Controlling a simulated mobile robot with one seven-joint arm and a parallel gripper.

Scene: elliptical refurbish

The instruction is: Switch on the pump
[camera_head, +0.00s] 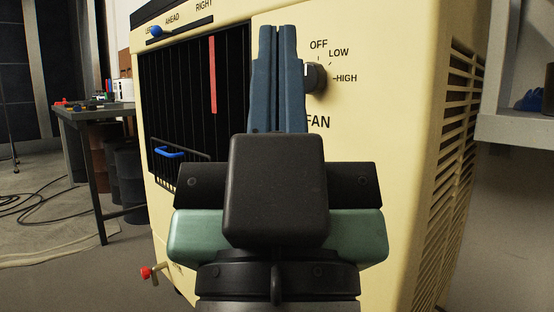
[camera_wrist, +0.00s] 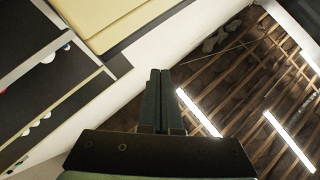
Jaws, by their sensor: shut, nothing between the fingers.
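A cream cooler cabinet (camera_head: 400,100) fills the middle of the head view. Its dark fan knob (camera_head: 318,78) is marked OFF, LOW and HIGH, and its left part is hidden by my fingers. No control labelled for a pump is visible; part of the panel is hidden behind my gripper. My gripper (camera_head: 278,30) is shut and empty, fingers pointing up in front of the panel, just left of the knob. I cannot tell if they touch it. In the wrist view my gripper (camera_wrist: 160,73) shows its fingers closed together.
The cabinet has a black grille (camera_head: 185,100) with a red strip, a blue handle (camera_head: 182,152) and a blue-tipped slider (camera_head: 156,32). A red-tipped tap (camera_head: 147,272) is low left. A table (camera_head: 85,112) stands left, a shelf (camera_head: 515,125) right. Cables cross the left floor.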

